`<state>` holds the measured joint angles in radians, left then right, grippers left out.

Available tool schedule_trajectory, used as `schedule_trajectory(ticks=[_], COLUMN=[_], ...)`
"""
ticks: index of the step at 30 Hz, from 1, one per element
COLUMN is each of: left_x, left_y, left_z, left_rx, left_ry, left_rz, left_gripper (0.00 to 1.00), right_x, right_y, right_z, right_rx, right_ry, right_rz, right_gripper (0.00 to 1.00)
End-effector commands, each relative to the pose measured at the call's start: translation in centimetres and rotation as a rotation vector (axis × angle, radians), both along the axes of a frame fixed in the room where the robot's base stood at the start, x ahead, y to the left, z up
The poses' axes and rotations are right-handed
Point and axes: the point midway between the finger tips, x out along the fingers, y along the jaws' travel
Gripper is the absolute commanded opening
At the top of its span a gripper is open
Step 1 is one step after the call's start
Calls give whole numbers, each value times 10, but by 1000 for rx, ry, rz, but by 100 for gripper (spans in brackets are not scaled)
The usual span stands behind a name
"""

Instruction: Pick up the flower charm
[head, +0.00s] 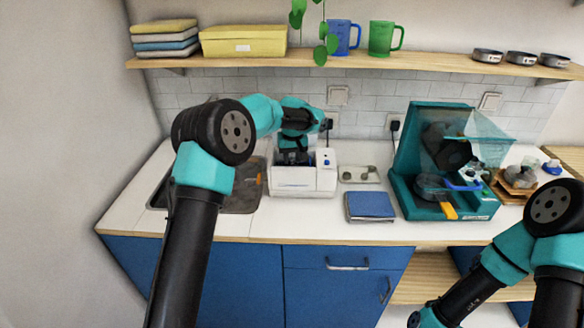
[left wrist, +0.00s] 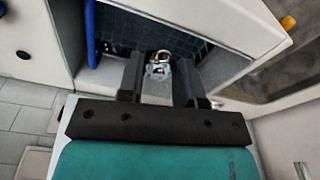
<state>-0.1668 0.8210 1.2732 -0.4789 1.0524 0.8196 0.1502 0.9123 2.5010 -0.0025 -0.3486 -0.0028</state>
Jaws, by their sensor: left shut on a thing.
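The flower charm (left wrist: 157,70) shows in the left wrist view as a small pale blue, clear piece with a metal ring at its top. My left gripper (left wrist: 160,78) is shut on it, with a dark finger on either side. In the head view my left gripper (head: 292,158) reaches down at the opening of a white box-shaped machine (head: 318,184); the charm is hidden there. In the wrist view a dark tiled or meshed surface lies behind the charm, inside the white walls.
A sink (head: 240,203) lies left of the machine. A blue folded cloth or pad (head: 370,206) and a small clear tray (head: 359,174) lie to its right. A teal machine (head: 455,205) with a clear cover stands further right. A wooden shelf (head: 250,61) runs above.

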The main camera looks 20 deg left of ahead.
Motion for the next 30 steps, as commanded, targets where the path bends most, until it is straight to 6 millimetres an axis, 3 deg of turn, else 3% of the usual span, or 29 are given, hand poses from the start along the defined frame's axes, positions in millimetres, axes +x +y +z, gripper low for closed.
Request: schedule_trajectory(ticks=[3,9,30], left_x=[0,0,1], left_y=[0,0,-1], left_z=[20,35,35], left_rx=[0,0,1], left_ry=[-2,0,0], left_rz=[0,0,-5], left_gripper=[10,10,10], right_x=[0,0,0], right_y=[0,0,0], right_z=[0,0,0], right_rx=[0,0,0], right_ry=[0,0,0], right_rz=[0,0,0], right_gripper=[0,0,0])
